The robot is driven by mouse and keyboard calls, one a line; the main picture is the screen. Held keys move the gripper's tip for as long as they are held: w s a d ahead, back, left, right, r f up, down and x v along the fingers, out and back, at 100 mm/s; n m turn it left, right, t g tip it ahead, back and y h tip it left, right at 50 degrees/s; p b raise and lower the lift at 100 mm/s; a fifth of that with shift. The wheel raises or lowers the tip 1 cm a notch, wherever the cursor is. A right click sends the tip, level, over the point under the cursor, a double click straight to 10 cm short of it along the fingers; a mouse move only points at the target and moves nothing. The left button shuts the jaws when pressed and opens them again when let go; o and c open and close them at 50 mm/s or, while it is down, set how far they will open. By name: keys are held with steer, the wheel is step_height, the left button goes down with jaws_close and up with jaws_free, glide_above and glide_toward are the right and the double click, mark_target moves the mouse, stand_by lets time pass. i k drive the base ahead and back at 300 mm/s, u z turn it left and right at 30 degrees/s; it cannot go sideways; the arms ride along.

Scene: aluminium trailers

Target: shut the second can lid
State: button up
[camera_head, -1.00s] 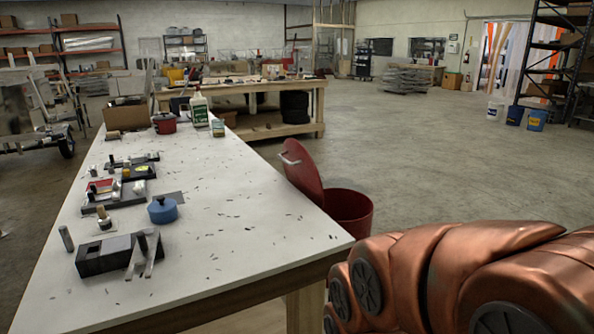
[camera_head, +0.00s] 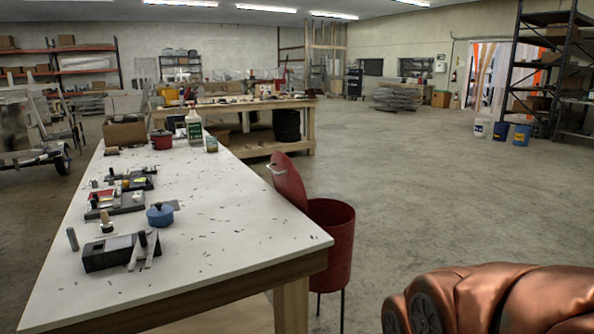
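A red can (camera_head: 333,248) stands on thin legs on the floor beyond the right edge of the white table. Its red lid (camera_head: 288,180) is raised, standing tilted up at the can's left side by the table edge, with a light handle (camera_head: 275,168) on its left face. The can's top opening is uncovered. No second can of this kind shows clearly. My copper-coloured arm fills the lower right corner, to the right of the can and apart from it. My gripper is out of view.
The white table (camera_head: 215,236) holds a blue pot (camera_head: 160,214), a dark grey block (camera_head: 112,252), a red pot (camera_head: 161,140), a bottle (camera_head: 194,128) and small shavings. Open concrete floor (camera_head: 430,190) lies right of the can. Shelving (camera_head: 545,85) and buckets (camera_head: 521,135) stand far right.

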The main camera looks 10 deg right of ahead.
mark_target(287, 181)
steer(key=z, duration=0.1)
steer(key=i, duration=0.7)
steer(key=u, duration=1.4)
